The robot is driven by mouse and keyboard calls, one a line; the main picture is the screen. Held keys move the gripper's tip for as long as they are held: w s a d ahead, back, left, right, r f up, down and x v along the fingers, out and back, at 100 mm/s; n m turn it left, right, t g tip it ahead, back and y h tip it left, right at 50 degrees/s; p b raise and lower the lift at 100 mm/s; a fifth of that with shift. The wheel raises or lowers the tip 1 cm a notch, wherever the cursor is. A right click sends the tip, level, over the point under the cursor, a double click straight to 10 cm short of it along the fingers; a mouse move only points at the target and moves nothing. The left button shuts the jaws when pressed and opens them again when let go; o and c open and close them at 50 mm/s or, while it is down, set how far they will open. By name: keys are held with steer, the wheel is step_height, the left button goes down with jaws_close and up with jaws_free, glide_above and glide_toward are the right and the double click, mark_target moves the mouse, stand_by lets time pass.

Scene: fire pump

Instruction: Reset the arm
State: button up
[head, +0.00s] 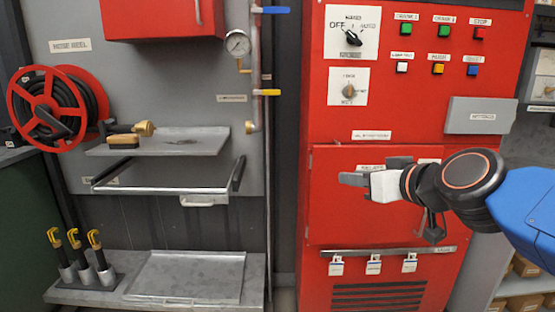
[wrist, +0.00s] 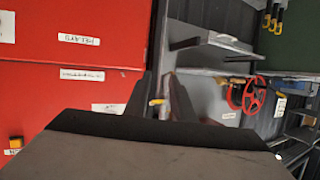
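My gripper (head: 362,174) is in front of the red cabinet's lower door in the head view, pointing left. Its two grey fingers are apart with nothing between them. In the wrist view the dark fingers (wrist: 163,98) also stand apart, with the background showing through the gap. My arm reaches in from the right edge of the head view, roughly level. No contact between the gripper and the cabinet can be made out.
The red cabinet (head: 330,215) carries knobs, buttons and several white tags (head: 373,265). On the left are a hose reel (head: 47,108), a shelf (head: 170,146), an open drawer frame (head: 160,190) and a low bench (head: 185,275). A pressure gauge (head: 237,43) sits on the pipe.

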steer(key=s+d+f+m+g+h, duration=0.2)
steer(key=s+d+f+g, duration=0.2)
steer(key=s+f, duration=0.5)
steer(key=s+d+f+m+g+h, duration=0.2)
steer(key=s+d+f, duration=0.5)
steer(key=f, duration=0.7)
steer(key=shift+s+d+f+g+h, duration=0.25)
steer(key=shift+s+g+h, duration=0.55)
steer(key=shift+g, duration=0.4)
steer(key=shift+r, duration=0.1)
